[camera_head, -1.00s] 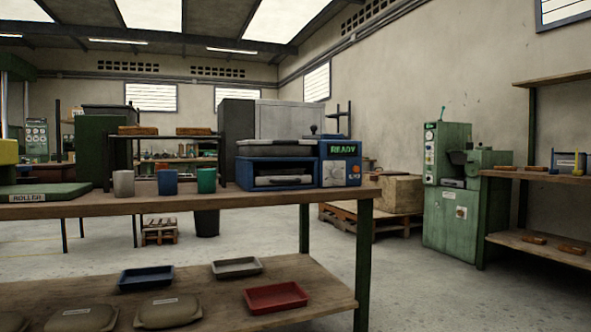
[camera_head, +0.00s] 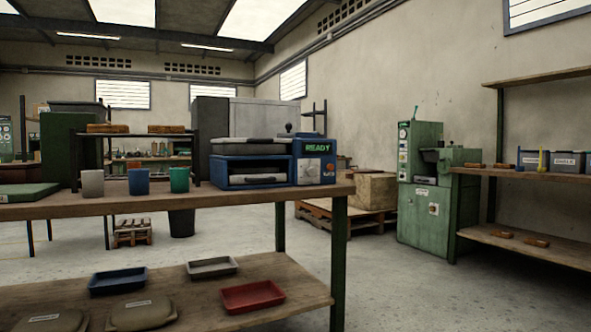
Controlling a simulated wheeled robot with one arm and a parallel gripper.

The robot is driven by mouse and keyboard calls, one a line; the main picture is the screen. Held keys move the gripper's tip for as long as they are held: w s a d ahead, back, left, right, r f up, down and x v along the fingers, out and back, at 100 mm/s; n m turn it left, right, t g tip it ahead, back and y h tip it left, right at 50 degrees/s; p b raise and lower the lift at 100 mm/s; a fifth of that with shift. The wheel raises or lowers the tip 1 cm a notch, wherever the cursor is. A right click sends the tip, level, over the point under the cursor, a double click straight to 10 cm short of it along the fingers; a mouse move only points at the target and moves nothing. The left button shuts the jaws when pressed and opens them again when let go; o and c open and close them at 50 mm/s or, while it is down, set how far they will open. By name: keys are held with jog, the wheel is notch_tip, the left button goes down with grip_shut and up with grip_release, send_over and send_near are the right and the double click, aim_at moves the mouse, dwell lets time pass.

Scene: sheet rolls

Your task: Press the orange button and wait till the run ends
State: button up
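A blue machine (camera_head: 250,170) stands on the wooden workbench (camera_head: 215,197), right of the picture's middle-left. Its grey front panel at the right carries a green display (camera_head: 315,148) reading "READY". A small orange button (camera_head: 329,171) shows at the right of that panel, beside what looks like a round dial. A grey tray or drawer handle (camera_head: 258,179) sits in the machine's front opening. My gripper is not in view, and nothing touches the machine.
Grey, blue and green cups stand left of the machine. Red, blue and grey trays (camera_head: 252,296) lie on the lower shelf (camera_head: 205,301). A green machine (camera_head: 432,205) and a wooden rack (camera_head: 540,178) stand at the right. Open floor (camera_head: 400,285) lies between bench and rack.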

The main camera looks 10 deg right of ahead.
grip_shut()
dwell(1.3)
